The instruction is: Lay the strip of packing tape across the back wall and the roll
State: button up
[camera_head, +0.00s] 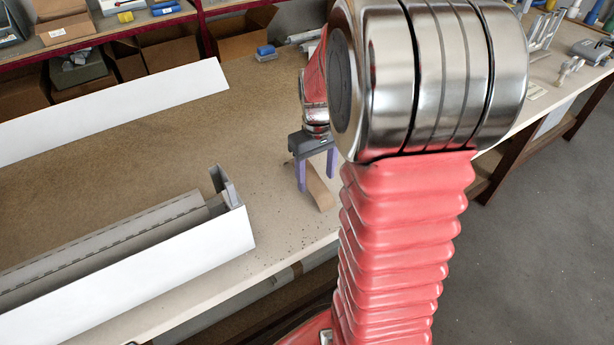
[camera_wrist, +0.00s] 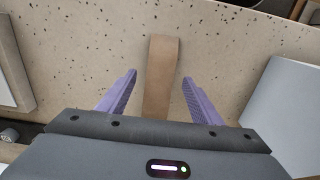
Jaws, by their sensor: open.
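The strip of packing tape (camera_head: 321,192) is tan and lies on the table near its front edge. In the wrist view the tape (camera_wrist: 162,60) runs lengthwise between my two purple fingers, with a gap on either side. My gripper (camera_head: 316,183) is open above the tape and holds nothing; its fingers also show in the wrist view (camera_wrist: 160,80). The grey slatted roll (camera_head: 120,242) lies inside a long white casing (camera_head: 150,283) at the lower left. The casing's back wall is hard to make out behind the roll.
A long white panel (camera_head: 120,108) lies farther back on the speckled table (camera_head: 240,120). Shelves with cardboard boxes (camera_head: 168,50) stand behind. A blue-handled tool (camera_head: 265,52) lies at the back. The table between the casing and my gripper is mostly clear.

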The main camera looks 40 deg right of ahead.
notch_tip(320, 180, down, 2)
jog(key=shift+f, duration=0.1)
dwell(0.5)
jog(key=c, duration=1.1)
notch_tip(320, 180, up, 10)
jog(key=shift+r, duration=0.1)
dwell(1.0)
